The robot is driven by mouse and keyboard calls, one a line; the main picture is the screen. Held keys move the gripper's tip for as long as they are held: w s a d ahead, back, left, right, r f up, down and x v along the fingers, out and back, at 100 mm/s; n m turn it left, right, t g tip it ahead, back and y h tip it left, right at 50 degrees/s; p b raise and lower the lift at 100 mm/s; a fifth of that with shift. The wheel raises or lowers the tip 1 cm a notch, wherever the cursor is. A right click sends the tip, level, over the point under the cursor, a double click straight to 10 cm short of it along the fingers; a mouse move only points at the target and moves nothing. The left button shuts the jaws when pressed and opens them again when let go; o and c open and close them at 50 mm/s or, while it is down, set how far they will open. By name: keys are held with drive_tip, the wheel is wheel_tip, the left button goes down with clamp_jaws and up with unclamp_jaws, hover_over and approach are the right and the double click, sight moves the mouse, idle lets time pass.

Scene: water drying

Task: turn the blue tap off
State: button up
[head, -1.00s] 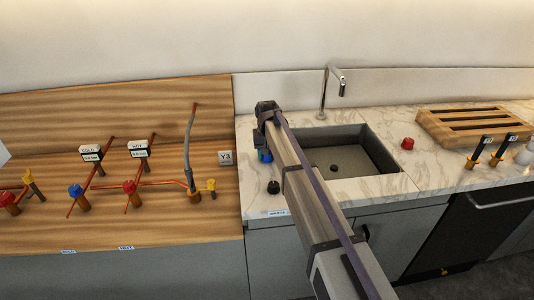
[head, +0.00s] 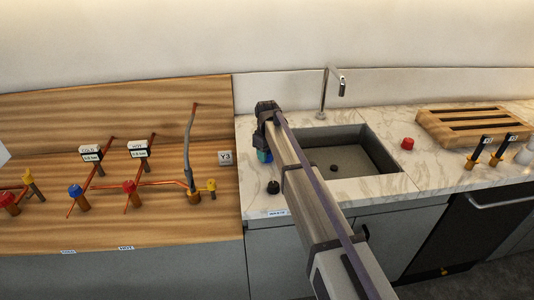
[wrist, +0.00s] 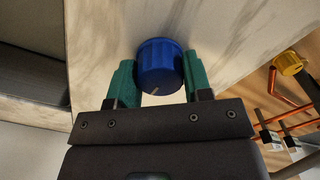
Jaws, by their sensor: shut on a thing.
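The blue tap (wrist: 160,62) is a round ridged knob on the marble counter. In the wrist view it sits between the two green fingers of my gripper (wrist: 160,78), which is shut on it; a pale mark shows on its near edge. In the head view the blue tap (head: 265,157) is a small blue patch left of the sink, mostly hidden by my arm.
The sink basin (head: 345,150) lies right of my arm, with a tall spout behind it. A red knob (head: 407,143) and a black knob (head: 273,187) stand on the counter. Copper pipes with blue and red valves (head: 129,187) fill the wooden panel at left.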

idle(0.4)
drive_tip(key=o, duration=0.9)
drive_tip(key=shift+r, duration=0.1)
wheel_tip(320, 180, up, 10)
drive_tip(key=p, duration=1)
drive_tip(key=shift+r+p, duration=0.25)
drive_tip(key=shift+p, duration=0.15)
drive_tip(key=s+d+m, duration=0.3)
drive_tip(key=s+d, duration=0.4)
drive_tip(key=s, duration=0.4)
drive_tip(key=s+d+m, duration=0.3)
drive_tip(key=s+d, duration=0.5)
drive_tip(key=s, duration=0.3)
drive_tip(key=s+d+f+m+b, duration=0.1)
drive_tip(key=s+d+m, duration=0.3)
drive_tip(key=s+d, duration=0.4)
drive_tip(key=shift+s, duration=2.1)
